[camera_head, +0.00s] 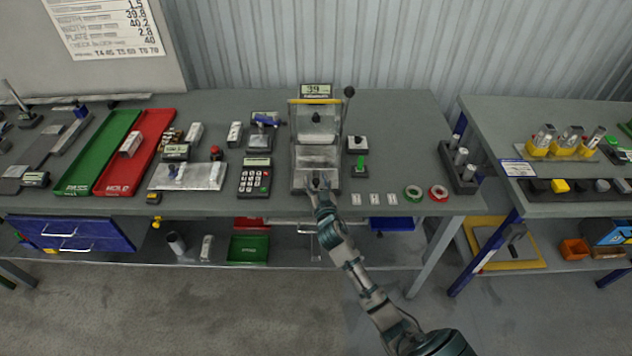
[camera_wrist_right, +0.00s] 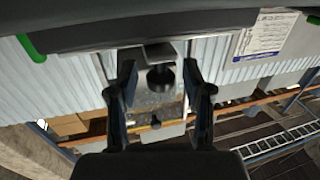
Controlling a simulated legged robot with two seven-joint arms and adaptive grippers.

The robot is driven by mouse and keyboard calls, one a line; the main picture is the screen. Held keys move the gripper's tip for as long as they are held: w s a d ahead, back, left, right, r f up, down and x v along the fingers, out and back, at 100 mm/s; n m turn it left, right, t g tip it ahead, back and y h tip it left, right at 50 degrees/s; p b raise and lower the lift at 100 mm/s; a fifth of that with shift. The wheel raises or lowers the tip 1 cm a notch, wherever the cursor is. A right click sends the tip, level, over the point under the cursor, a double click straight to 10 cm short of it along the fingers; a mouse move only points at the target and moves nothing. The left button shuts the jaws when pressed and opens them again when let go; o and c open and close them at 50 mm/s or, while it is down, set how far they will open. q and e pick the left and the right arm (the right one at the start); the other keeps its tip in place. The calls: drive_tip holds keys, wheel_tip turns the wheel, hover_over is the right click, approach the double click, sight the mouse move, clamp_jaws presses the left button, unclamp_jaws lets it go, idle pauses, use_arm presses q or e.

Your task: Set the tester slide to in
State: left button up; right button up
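The tester (camera_head: 316,128) stands at the middle of the table, with a display on top reading about 39 and a black-knobbed lever at its right. Its metal slide (camera_head: 317,157) lies at the front of the tester, near the table's front edge. My right gripper (camera_head: 320,184) is at the slide's front end. In the right wrist view, my right gripper (camera_wrist_right: 160,96) has its fingers spread, one on each side of a dark round knob (camera_wrist_right: 161,78) by a metal plate. Gaps show between knob and fingers. My left gripper is not in view.
A calculator-like keypad (camera_head: 255,180) and a metal plate (camera_head: 187,176) lie left of the tester. A green-knobbed device (camera_head: 360,163), white labels (camera_head: 376,199) and tape rolls (camera_head: 413,193) lie to the right. Green (camera_head: 95,162) and red trays (camera_head: 124,175) are further left.

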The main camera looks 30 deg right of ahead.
drive_tip(key=shift+s, duration=0.1)
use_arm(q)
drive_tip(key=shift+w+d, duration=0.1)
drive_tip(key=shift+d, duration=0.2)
use_arm(e)
drive_tip(key=v, duration=1.2)
drive_tip(key=s+a+m+p, duration=0.15)
drive_tip(key=m+p, duration=0.35)
drive_tip(key=m, duration=1.3)
drive_tip(key=s+m+p, duration=0.3)
drive_tip(key=m+p, duration=0.2)
drive_tip(key=m, duration=1.3)
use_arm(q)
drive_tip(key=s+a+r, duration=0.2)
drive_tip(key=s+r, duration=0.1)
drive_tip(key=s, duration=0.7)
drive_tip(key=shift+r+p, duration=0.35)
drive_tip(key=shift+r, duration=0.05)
use_arm(e)
drive_tip(key=x, duration=1.7)
drive_tip(key=shift+r, duration=0.1)
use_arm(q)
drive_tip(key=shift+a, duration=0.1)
